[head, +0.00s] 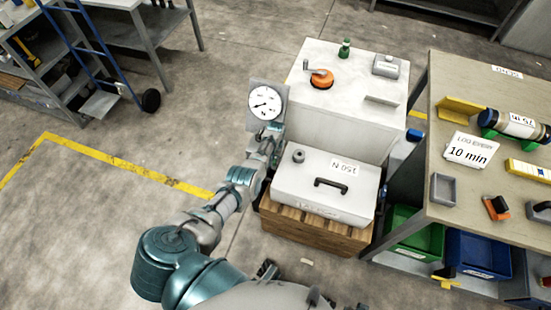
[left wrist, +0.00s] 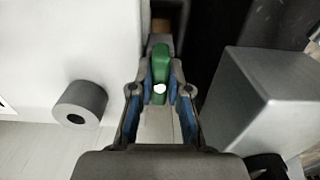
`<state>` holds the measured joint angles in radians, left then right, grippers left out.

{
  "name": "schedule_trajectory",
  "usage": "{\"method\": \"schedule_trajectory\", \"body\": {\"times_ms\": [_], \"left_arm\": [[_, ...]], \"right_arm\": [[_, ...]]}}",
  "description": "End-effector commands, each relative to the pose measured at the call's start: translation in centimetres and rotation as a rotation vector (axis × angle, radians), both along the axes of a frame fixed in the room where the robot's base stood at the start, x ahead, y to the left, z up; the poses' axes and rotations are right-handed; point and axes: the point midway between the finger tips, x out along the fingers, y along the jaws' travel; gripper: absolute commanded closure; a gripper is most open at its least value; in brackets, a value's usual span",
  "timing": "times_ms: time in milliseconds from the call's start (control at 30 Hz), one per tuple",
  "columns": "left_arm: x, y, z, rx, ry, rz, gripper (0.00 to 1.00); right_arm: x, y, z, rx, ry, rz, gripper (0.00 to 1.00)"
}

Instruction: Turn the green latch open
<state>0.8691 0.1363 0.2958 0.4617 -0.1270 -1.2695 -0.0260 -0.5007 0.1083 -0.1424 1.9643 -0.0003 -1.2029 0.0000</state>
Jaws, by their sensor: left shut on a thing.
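The green latch (left wrist: 161,65) shows in the left wrist view as an upright green piece with a white spot near its lower end. My left gripper (left wrist: 160,90) has its two blue-padded fingers on either side of it, closed on it. In the head view my left gripper (head: 272,140) reaches the left side of the white case, just below the gauge. The latch is hidden there behind my gripper and the gauge. My right gripper is not in view.
The white case (head: 300,190) with a black handle sits on a wooden crate (head: 310,228). A dial gauge (head: 266,103) stands close above my left gripper. A white cabinet (head: 335,130) is behind, and a workbench (head: 445,95) stands at right.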

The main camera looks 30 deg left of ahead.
Motion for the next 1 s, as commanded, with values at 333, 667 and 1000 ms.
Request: {"method": "schedule_trajectory", "body": {"times_ms": [333, 667, 1000], "left_arm": [[0.25, 0.03, 0.15, 0.001, -0.008, -0.02, 1.0], [0.19, -0.03, 0.11, 0.0, -0.005, -0.019, 0.58], [0.12, -0.02, 0.31, 0.0, -0.003, -0.018, 0.58]], "right_arm": [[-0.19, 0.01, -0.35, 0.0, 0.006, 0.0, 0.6], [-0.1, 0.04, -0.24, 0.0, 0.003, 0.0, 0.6], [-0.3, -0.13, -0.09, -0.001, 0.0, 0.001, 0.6]]}}
